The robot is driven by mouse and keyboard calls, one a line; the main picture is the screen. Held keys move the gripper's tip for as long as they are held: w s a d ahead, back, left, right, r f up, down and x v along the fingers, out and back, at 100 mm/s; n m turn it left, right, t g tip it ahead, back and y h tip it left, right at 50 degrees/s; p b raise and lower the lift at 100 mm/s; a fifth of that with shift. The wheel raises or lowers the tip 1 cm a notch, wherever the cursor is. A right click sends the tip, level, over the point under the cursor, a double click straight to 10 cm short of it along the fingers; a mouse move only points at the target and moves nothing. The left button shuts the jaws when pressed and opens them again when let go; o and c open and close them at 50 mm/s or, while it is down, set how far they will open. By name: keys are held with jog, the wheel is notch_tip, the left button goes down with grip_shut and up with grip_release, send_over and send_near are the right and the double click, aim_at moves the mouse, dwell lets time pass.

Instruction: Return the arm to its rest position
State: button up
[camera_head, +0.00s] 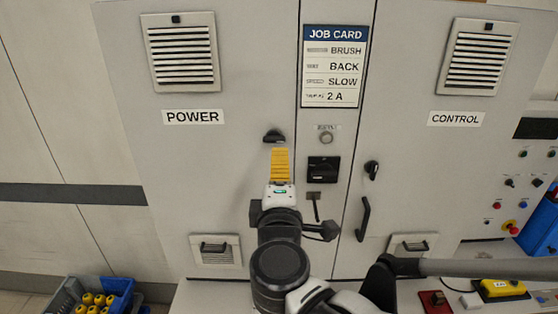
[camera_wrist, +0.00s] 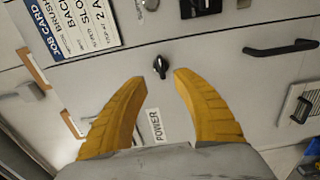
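My gripper (camera_head: 280,152) shows in the head view in front of the grey cabinet, its yellow fingers pointing at the panel just below a black knob (camera_head: 274,136). In the wrist view my gripper (camera_wrist: 156,77) is open, with its two yellow fingers spread and nothing held. The same black knob (camera_wrist: 161,66) shows just beyond and between the fingertips, seemingly apart from them. The rest of my arm reaches up from the bottom of the head view and hides part of the cabinet's lower middle.
A job card (camera_head: 335,66) is on the middle panel, above a black switch (camera_head: 323,169). A door handle (camera_head: 363,219) and another knob (camera_head: 372,170) are to the right. A yellow pendant box (camera_head: 503,289) lies lower right.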

jog(key=s+d+f+m+g+h+b, duration=0.25)
jog(key=d+f+m+b, duration=0.2)
jog(key=d+f, duration=0.35)
jog(key=s+d+f+m+g+h+b, duration=0.1)
jog(key=s+d+f+m+g+b, duration=0.25)
jog(key=d+f, duration=0.5)
jog(key=s+f+m+g+y+b, duration=0.4)
jog(key=s+f+m, duration=0.5)
jog(key=f, duration=0.3)
jog(key=shift+s+d+f+m+g+b, duration=0.2)
jog(key=shift+d+m+g+b, duration=0.25)
jog(key=shift+b, duration=0.35)
jog(key=shift+o, duration=0.2)
jog(key=shift+w+n, duration=0.15)
jog(key=shift+n, duration=0.1)
